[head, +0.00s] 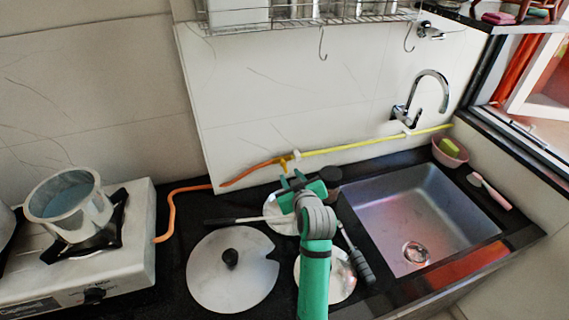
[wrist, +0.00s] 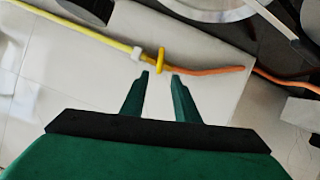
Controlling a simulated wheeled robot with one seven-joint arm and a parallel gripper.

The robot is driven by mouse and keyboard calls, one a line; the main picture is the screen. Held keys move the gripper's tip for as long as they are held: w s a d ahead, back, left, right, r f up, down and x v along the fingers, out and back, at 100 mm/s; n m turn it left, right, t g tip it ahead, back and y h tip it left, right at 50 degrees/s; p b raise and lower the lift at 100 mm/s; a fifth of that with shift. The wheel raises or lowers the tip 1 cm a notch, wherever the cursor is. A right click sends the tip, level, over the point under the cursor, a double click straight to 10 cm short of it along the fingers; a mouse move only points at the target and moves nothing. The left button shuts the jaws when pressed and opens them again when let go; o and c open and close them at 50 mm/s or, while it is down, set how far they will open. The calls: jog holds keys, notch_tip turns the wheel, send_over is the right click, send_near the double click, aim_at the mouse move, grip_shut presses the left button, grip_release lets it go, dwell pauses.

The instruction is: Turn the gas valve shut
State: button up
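The gas valve's yellow handle (wrist: 161,60) sits where the yellow pipe (wrist: 90,34) meets the orange hose (wrist: 205,71). In the wrist view the handle lies roughly across the pipe line. In the head view the handle (head: 283,164) shows at the wall, just beyond my gripper (head: 290,174). My gripper (wrist: 160,74) is open, with two green fingers pointing at the handle. The handle's near end lies just beyond and between the fingertips; I cannot tell whether they touch. Nothing is held between the fingers.
The orange hose runs left to the gas stove (head: 130,235) with a metal pot (head: 68,205). Lids (head: 232,270) and utensils lie on the black counter below my arm. The sink (head: 420,215) is at right. Hooks (head: 322,45) hang from a wire rack above.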

aim_at(284, 166)
jog(key=x, duration=0.9)
jog(key=shift+w+a+f, duration=0.1)
jog(key=shift+w+a, duration=0.05)
grip_shut()
